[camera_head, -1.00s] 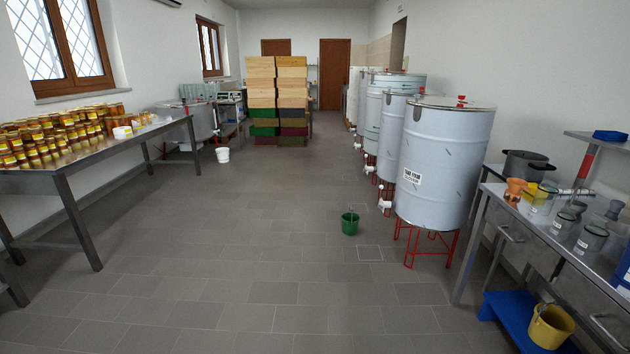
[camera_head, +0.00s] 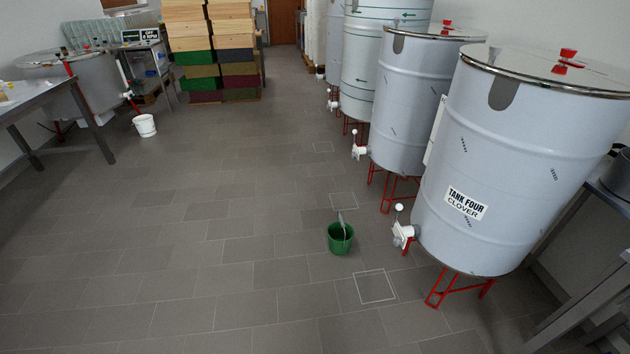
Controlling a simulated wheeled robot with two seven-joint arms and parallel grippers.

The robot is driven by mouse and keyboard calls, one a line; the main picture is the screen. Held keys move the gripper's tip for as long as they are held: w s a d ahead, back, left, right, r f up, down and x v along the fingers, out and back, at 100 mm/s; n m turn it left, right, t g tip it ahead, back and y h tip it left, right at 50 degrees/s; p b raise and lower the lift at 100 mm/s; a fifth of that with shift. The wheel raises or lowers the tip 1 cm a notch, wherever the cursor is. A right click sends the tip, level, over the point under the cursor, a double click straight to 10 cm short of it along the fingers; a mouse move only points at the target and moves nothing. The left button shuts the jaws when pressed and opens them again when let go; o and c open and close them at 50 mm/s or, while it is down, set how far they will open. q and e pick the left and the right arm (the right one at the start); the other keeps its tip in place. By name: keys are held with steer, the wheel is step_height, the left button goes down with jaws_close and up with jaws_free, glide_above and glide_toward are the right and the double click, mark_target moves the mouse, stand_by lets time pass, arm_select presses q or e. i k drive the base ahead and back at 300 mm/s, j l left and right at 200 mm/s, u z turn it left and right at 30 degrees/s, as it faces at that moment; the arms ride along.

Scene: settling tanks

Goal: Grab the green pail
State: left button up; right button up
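The green pail (camera_head: 340,241) stands upright on the grey tiled floor, a little right of the picture's middle. A light-coloured handle or utensil sticks up out of it; I cannot tell which. The pail stands to the left of the tank labelled "TANK FOUR CLOVER" (camera_head: 520,160), apart from its white tap (camera_head: 403,232) and red stand. Neither of my grippers is in view.
Several metal tanks on red stands line the right side, their taps jutting left. A white bucket (camera_head: 145,126) stands on the floor at left, near a metal table (camera_head: 40,100). Stacked boxes (camera_head: 215,50) stand at the back. The floor left of the pail is clear.

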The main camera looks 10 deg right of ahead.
mark_target(340, 234)
steer(key=i+j+z, duration=0.1)
steer(key=i+z, duration=0.3)
steer(key=i, duration=0.15)
steer(key=i+j+z, duration=0.25)
steer(key=i+z, duration=0.15)
steer(key=i+j+z, duration=0.35)
steer(key=i+j, duration=0.1)
steer(key=i, duration=0.1)
